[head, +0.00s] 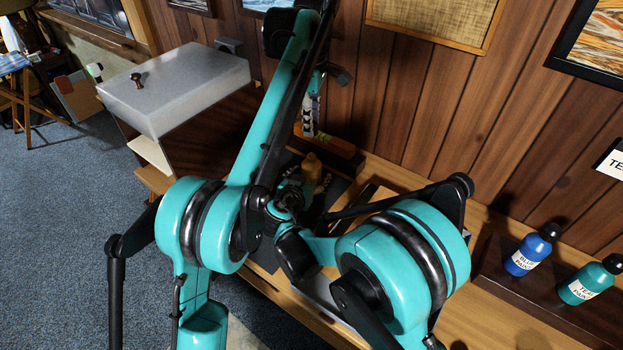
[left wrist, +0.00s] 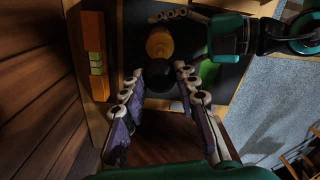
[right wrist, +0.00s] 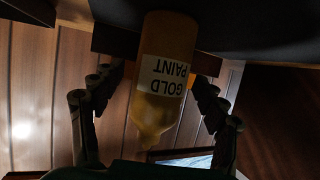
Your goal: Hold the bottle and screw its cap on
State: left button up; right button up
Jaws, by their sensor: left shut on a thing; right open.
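The gold paint bottle (head: 311,168) stands upright on the dark mat. In the right wrist view the bottle (right wrist: 160,95) appears upside down with its "GOLD PAINT" label and bare tapered neck. My right gripper (head: 306,184) is open, its fingers on either side of the bottle; the fingers (right wrist: 155,95) show gaps to it. My left gripper (head: 308,128) is above the bottle. In the left wrist view its fingers (left wrist: 160,70) are shut on a dark round cap (left wrist: 158,82), apart from the gold bottle (left wrist: 160,43) below. The cap is hidden in the head view.
Blue (head: 533,249) and teal (head: 590,280) paint bottles stand on a dark rack at right. A grey-topped cabinet (head: 175,85) stands at left.

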jog(key=shift+w+d+f, duration=0.2)
jog(key=shift+w, duration=0.25)
grip_shut()
pick_arm(q)
send_over(312, 156)
jog(key=shift+s+f, duration=0.1)
jog(key=shift+f, duration=2.4)
jog(key=shift+f, duration=0.1)
jog(key=shift+f, duration=0.8)
jog(key=shift+f, duration=0.55)
